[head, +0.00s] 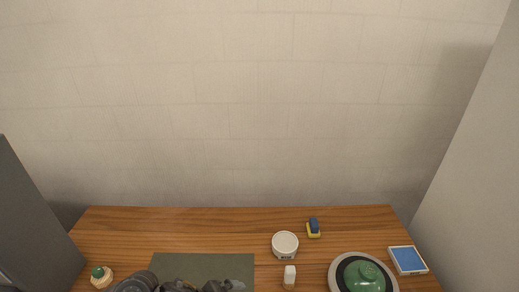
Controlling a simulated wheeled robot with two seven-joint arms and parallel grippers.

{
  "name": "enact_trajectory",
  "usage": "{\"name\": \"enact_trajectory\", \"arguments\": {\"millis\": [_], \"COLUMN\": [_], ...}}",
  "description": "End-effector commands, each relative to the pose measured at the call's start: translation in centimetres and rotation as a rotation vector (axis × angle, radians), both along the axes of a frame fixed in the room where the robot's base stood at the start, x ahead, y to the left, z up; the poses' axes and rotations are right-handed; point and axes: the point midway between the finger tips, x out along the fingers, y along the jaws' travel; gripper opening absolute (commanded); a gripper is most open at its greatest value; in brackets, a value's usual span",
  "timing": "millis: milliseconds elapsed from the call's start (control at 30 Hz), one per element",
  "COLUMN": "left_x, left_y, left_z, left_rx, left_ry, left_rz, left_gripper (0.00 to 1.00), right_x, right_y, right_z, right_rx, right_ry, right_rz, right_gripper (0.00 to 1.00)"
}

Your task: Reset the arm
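A dark jointed part, which looks like my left arm with its gripper (230,286), shows at the bottom edge over the grey-green mat. It is cut off by the frame, and its fingers are too small and dark to read. I see nothing held in it. My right gripper is not in view.
Back left is clear.

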Motion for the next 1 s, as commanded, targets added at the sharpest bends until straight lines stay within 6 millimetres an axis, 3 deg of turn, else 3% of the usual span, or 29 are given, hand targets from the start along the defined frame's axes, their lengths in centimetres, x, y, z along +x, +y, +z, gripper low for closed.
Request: {"name": "enact_trajectory", "arguments": {"millis": [33,133,300,400,600,867,1000], "left_x": [-1.1,-1.8,-4.4,-6.6,-11.6,-18.6,-17.5], "left_y": [-1.8,-2.2,2.4,5.3,10.1,14.7,14.6], "left_z": [0.8,2.5,2.9,2.3,1.0,-0.1,-4.7], "left_rx": [-0.105,-0.279,-0.467,-0.512,-0.544,-0.532,-0.512], "left_ry": [0.028,0.098,0.278,0.364,0.505,0.636,0.638], "left_rz": [0.139,0.472,1.049,1.3,1.686,2.087,2.091], "left_gripper": [1.0,1.0,1.0,1.0,1.0,1.0,1.0], "right_x": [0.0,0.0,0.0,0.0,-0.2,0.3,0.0], "right_y": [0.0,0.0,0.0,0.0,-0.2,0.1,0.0], "right_z": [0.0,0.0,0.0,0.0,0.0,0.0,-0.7], "right_rx": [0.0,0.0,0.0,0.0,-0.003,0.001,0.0], "right_ry": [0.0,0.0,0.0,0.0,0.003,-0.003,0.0], "right_rz": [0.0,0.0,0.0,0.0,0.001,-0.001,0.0], "right_gripper": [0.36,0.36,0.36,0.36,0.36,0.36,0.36]}}
